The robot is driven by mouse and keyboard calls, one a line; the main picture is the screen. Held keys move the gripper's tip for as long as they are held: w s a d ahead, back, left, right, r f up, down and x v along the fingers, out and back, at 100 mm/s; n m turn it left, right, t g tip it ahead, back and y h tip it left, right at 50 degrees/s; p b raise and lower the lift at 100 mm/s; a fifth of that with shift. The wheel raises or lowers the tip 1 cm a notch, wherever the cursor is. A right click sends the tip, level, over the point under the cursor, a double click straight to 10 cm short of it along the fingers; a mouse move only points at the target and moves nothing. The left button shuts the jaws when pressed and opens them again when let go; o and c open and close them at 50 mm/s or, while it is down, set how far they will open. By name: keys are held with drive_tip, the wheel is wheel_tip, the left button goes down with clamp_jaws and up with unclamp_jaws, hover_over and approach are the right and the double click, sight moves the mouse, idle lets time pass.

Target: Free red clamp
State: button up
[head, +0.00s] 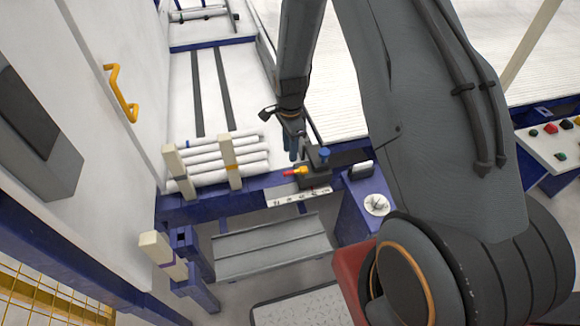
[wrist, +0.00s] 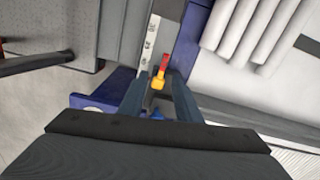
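The clamp has a small red handle (head: 288,172) with a yellow part (head: 301,170), lying on a dark block (head: 316,175) at the end of the blue beam. In the wrist view the red handle (wrist: 163,63) points away, with the yellow part (wrist: 157,83) nearer. My gripper (head: 292,147) points down just above and behind the clamp. In the wrist view its two blue-grey fingers (wrist: 159,84) stand apart, one on each side of the yellow part. The fingers look open and empty. I cannot tell whether they touch the clamp.
A blue knob (head: 324,152) rises beside the clamp block. Several white pipes (head: 225,160) lie left of it, between cream posts (head: 232,162). A blue beam (head: 215,197) and a scale strip (head: 298,195) run in front. A blue cabinet (head: 366,210) stands to the right.

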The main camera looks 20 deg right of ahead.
sight(289, 172)
drive_tip(key=f, duration=0.1)
drive_tip(key=w+f+m, duration=0.1)
drive_tip(key=f, duration=0.1)
drive_tip(key=shift+f+m, duration=0.1)
drive_tip(key=shift+m, duration=0.2)
drive_tip(key=shift+f+p, duration=0.8)
drive_tip(key=shift+f, duration=2.95)
clamp_jaws()
